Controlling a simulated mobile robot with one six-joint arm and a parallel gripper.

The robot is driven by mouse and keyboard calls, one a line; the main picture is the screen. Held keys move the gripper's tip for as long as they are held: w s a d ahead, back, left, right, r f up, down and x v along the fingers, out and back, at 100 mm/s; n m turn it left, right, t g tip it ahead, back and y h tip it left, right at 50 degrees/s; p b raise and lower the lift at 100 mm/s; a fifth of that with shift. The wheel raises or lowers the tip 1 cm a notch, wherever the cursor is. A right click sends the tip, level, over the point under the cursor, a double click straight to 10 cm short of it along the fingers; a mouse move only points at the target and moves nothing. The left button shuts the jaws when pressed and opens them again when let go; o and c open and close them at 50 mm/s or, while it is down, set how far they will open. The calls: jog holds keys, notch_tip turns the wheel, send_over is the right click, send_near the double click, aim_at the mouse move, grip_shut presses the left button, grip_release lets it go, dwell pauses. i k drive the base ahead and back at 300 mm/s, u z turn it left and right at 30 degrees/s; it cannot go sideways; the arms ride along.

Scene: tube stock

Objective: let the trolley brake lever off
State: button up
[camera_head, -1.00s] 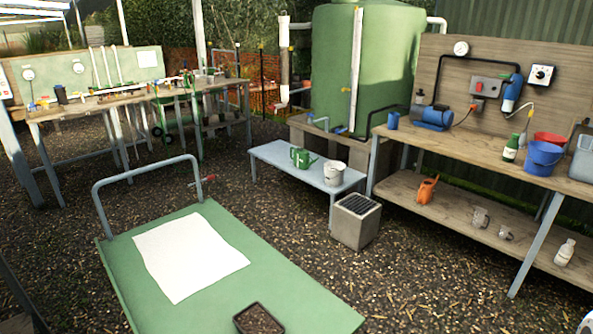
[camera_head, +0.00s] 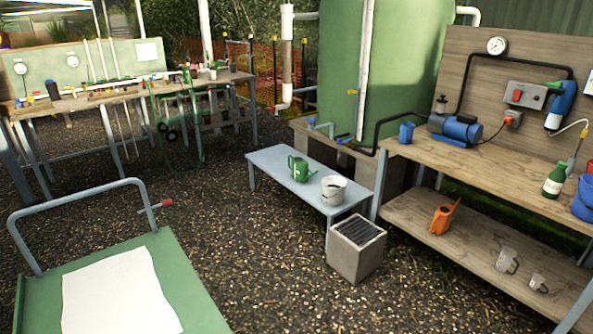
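The trolley (camera_head: 190,275) is at the lower left, with a flat green deck and a grey tube push handle (camera_head: 78,197) standing at its far end. The brake lever (camera_head: 157,206) sticks out to the right from the handle's right upright. A white sheet (camera_head: 120,294) lies on the deck. The near part of the trolley is cut off by the bottom edge of the picture. My gripper is not in view.
A low grey bench (camera_head: 265,165) with a green watering can (camera_head: 300,168) and a white bucket (camera_head: 334,190) stands right of the trolley. A grey box (camera_head: 356,250) stands before it. Open gravel lies between trolley and bench. A wooden workbench (camera_head: 470,165) is at the right.

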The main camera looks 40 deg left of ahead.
aim_at(166, 202)
jog(key=z, duration=0.05)
jog(key=i, duration=2.5)
jog(key=u, duration=3.65)
jog(key=i, duration=1.05)
jog(key=z, duration=0.1)
